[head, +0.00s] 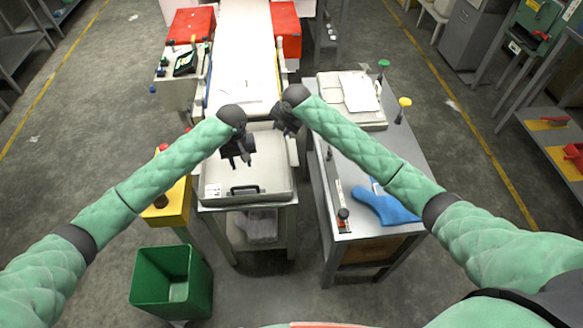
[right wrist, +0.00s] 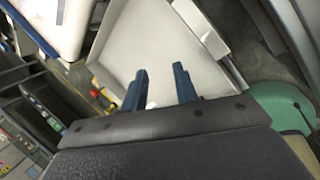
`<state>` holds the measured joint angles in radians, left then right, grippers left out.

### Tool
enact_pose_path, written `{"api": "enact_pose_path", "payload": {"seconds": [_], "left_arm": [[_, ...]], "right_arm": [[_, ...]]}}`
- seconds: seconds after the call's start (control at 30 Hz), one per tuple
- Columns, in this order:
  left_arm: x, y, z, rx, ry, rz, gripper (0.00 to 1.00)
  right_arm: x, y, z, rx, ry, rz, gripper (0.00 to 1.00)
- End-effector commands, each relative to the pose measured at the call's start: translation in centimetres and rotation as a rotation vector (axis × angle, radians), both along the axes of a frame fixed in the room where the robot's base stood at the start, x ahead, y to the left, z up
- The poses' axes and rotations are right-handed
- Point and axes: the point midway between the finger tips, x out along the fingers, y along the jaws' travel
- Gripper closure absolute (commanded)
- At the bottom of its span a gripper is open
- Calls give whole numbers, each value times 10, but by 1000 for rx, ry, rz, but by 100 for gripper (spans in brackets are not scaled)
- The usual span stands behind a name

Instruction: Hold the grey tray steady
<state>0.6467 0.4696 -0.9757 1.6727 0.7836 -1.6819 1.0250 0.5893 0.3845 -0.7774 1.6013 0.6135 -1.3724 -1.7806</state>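A shallow light-grey tray (head: 272,178) with a black handle on its front side sits on a grey stand in the middle of the head view. My left gripper (head: 239,162) is over its left part, fingers pointing down and apart, with nothing seen between them. I cannot tell whether it touches the tray. My right gripper (head: 288,128) is near the tray's far right corner, partly hidden by its own wrist. In the right wrist view its two fingers (right wrist: 162,88) stand apart before a pale tray-like surface (right wrist: 155,45), with nothing gripped between them.
A conveyor (head: 243,60) runs away behind the tray, with red boxes (head: 190,24) beside it. The right-hand table (head: 340,165) holds a blue glove (head: 385,206) and a pale tray with white sheets (head: 360,92). A green bin (head: 172,282) stands on the floor at front left.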

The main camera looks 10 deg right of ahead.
Motion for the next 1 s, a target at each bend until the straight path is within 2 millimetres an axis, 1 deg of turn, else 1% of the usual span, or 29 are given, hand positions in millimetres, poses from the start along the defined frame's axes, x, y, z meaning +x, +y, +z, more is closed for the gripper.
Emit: {"api": "enact_pose_path", "payload": {"seconds": [0.03,0.1,0.2,0.3,0.4,0.5,0.67,1.0], "left_arm": [[0,0,0,0,0,0,64],[0,0,0,0,0,0,64],[0,0,0,0,0,0,64],[0,0,0,0,0,0,64],[0,0,0,0,0,0,64],[0,0,0,0,0,0,64],[0,0,0,0,0,0,64],[0,0,0,0,0,0,64]], "right_arm": [[-14,-1,-15,-57,32,81,71],[-34,-3,-35,-128,80,201,71],[-62,-7,-60,-210,147,352,71],[-82,-14,-77,-266,200,466,71],[-95,-18,-88,-300,236,543,71],[-103,-21,-95,-316,256,582,71],[-105,-21,-108,-319,262,595,71],[-105,-21,-153,-318,262,592,71]]}}
